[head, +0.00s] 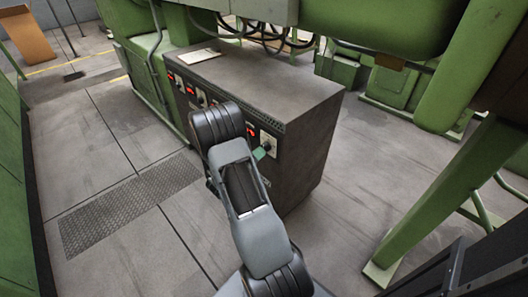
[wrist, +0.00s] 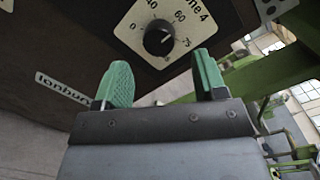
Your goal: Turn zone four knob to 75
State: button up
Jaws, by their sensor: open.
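The zone four knob (wrist: 158,41) is a round black knob on a pale dial plate (wrist: 187,15) with marks including 0, 40, 60 and 75. In the wrist view it sits just beyond the fingertips, between them in the picture. A light mark on the knob points toward the lower right, near 75; its exact reading is hard to tell. My gripper (wrist: 163,73) has two green fingers spread apart, with nothing between them. In the head view my gripper (head: 261,152) is at the right end of the control box's front, mostly hidden behind my arm.
The dark control box (head: 265,80) carries several red displays and dials along its front. A paper (head: 198,56) lies on top. Green machine frames stand behind and to the right. Open floor (head: 120,140) lies to the left of the box.

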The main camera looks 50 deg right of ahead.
aim_at(266, 147)
jog(key=shift+d+b, duration=0.35)
jog(key=shift+d, duration=2.15)
jog(key=shift+c, duration=0.5)
jog(key=c, duration=0.8)
jog(key=shift+m, duration=0.3)
jog(key=m+b, duration=0.3)
jog(key=m, duration=0.2)
jog(key=m+g+h+b, duration=0.1)
jog(key=m+b, duration=0.2)
jog(key=m, duration=0.3)
jog(key=shift+w+f, duration=0.2)
jog(key=shift+m, duration=0.5)
